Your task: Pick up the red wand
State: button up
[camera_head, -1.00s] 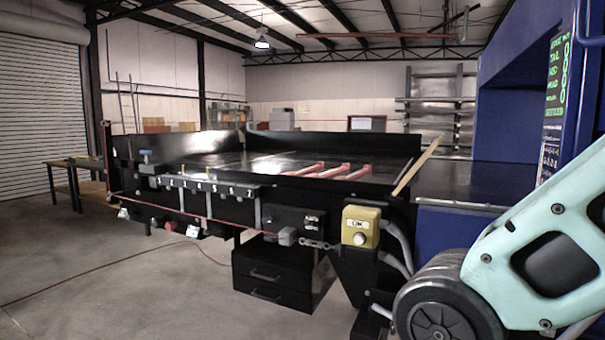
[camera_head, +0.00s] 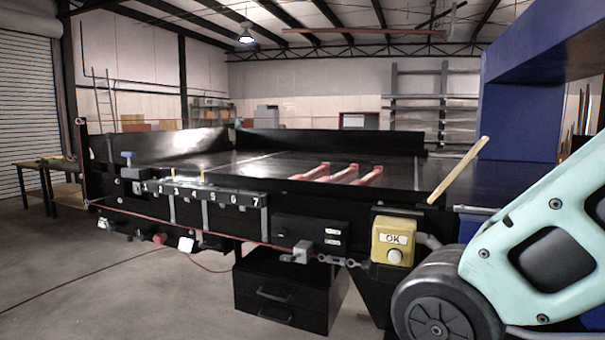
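Three red bars (camera_head: 341,174) lie side by side on the black conveyor bed (camera_head: 250,166), near its right end. A small red item (camera_head: 160,239) hangs or sits low under the bed's front edge at left, between two small whitish items. I cannot tell which of these is the red wand. My gripper is out of view. Only a pale green link and a dark joint of my arm show at the lower right.
A row of numbered slots (camera_head: 205,193) runs along the conveyor's front. A yellow OK button box (camera_head: 393,240) and a slanted yellowish bar (camera_head: 460,171) are at right. Black drawers (camera_head: 285,293) stand below. A red cable crosses the floor; free floor (camera_head: 120,290) lies at left.

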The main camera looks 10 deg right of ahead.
aim_at(324, 165)
jog(key=i+j+z, duration=0.1)
jog(key=i+j, duration=0.55)
jog(key=j, duration=0.15)
jog(key=i+j+z, duration=0.15)
jog(key=i+j, duration=0.15)
jog(key=j, duration=0.15)
jog(key=i+j, duration=0.3)
jog(key=j, duration=0.15)
jog(key=i+j+z, duration=0.15)
jog(key=i+j, duration=0.15)
jog(key=j, duration=0.15)
